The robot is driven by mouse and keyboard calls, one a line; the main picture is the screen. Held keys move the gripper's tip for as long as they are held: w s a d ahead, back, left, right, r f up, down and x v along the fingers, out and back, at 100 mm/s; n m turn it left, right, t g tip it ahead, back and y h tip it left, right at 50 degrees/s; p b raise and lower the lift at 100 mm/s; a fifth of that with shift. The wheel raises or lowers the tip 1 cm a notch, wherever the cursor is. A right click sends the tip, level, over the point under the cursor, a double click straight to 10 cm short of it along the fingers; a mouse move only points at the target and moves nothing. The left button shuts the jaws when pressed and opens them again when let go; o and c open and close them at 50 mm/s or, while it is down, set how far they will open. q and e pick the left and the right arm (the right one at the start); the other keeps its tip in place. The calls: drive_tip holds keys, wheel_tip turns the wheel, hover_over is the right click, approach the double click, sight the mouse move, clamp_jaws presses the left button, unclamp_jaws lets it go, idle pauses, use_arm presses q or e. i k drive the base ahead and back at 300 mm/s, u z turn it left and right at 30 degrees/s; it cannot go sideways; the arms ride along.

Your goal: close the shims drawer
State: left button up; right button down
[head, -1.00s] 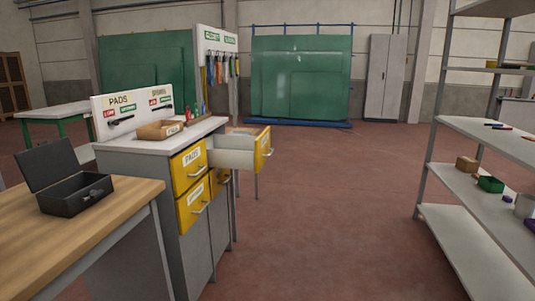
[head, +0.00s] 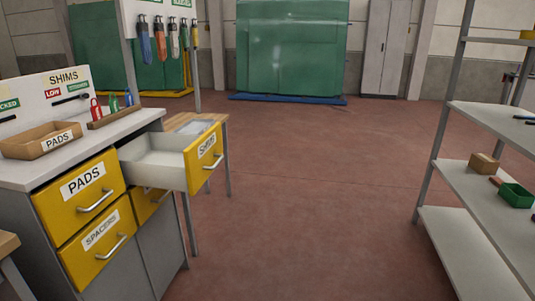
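The shims drawer (head: 204,157) is pulled out of the grey cabinet (head: 152,252) at the left of the head view. It has a yellow front with a label reading SHIMS and a silver handle. Its white inside looks empty where I can see it. The PADS drawer (head: 79,194) and the SPACERS drawer (head: 99,240) beside it are shut. Another yellow drawer (head: 151,207) below the shims drawer is partly hidden. Neither of my grippers is in view.
On the cabinet top stand a PADS box (head: 42,143) and a small wooden rack (head: 113,117). A wooden table (head: 222,125) stands behind the open drawer. Grey shelving (head: 478,182) is at the right. The red floor (head: 320,200) between is clear.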

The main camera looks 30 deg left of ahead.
sight(179, 162)
drive_tip(key=u, duration=0.7)
drive_tip(key=i, duration=1.8)
drive_tip(key=u, duration=1.1)
